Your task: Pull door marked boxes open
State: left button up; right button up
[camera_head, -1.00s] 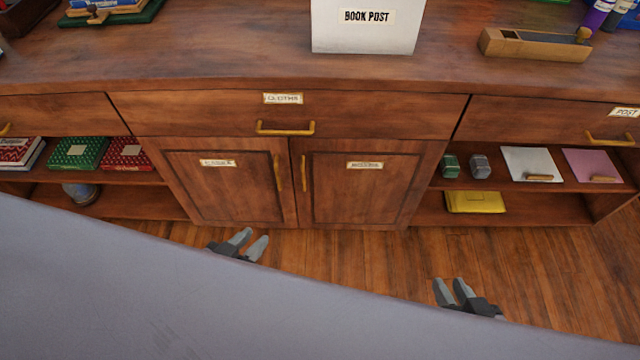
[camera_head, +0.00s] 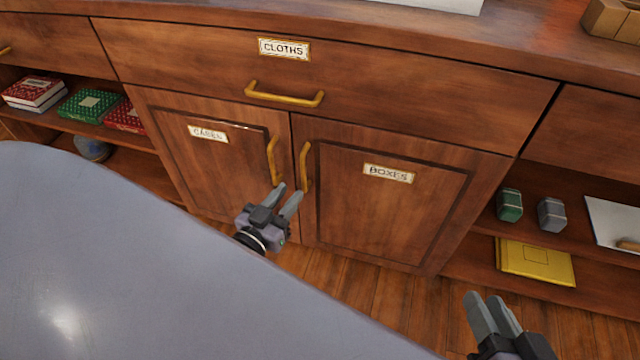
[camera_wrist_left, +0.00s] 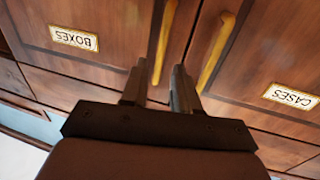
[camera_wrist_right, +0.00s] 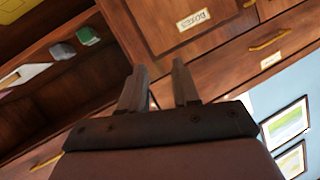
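The door marked BOXES (camera_head: 385,210) is closed, to the right of the closed door marked CASES (camera_head: 205,165). Its brass handle (camera_head: 305,167) is upright at its left edge, beside the CASES handle (camera_head: 272,160). My left gripper (camera_head: 288,195) is open and empty just in front of and below the two handles. In the left wrist view, upside down, the BOXES handle (camera_wrist_left: 163,42) rises beyond the left fingertip and the CASES handle (camera_wrist_left: 216,50) beyond the right. My right gripper (camera_head: 494,300) is open and empty, low at the right; its fingers also show in the right wrist view (camera_wrist_right: 160,75).
The CLOTHS drawer (camera_head: 400,90) with a brass handle (camera_head: 285,97) is shut above the doors. Open shelves on the right hold a green tin (camera_head: 510,205), a grey tin (camera_head: 551,215) and a yellow packet (camera_head: 535,263). Boxes (camera_head: 90,104) sit on the left shelf.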

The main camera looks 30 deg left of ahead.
aim_at(302, 177)
pick_arm(q)
jog(key=shift+w+f, duration=0.15)
jog(key=shift+w, duration=0.35)
jog(key=w+b, duration=0.2)
jog(key=w, duration=0.3)
jog(key=shift+w+a, duration=0.1)
jog(key=shift+a, duration=0.1)
jog(key=shift+w, duration=0.65)
pick_arm(e)
jog(key=shift+d+f+n+t, duration=0.1)
jog(key=shift+d+n+t, duration=0.2)
jog(key=shift+d+t, duration=0.4)
pick_arm(q)
grip_shut()
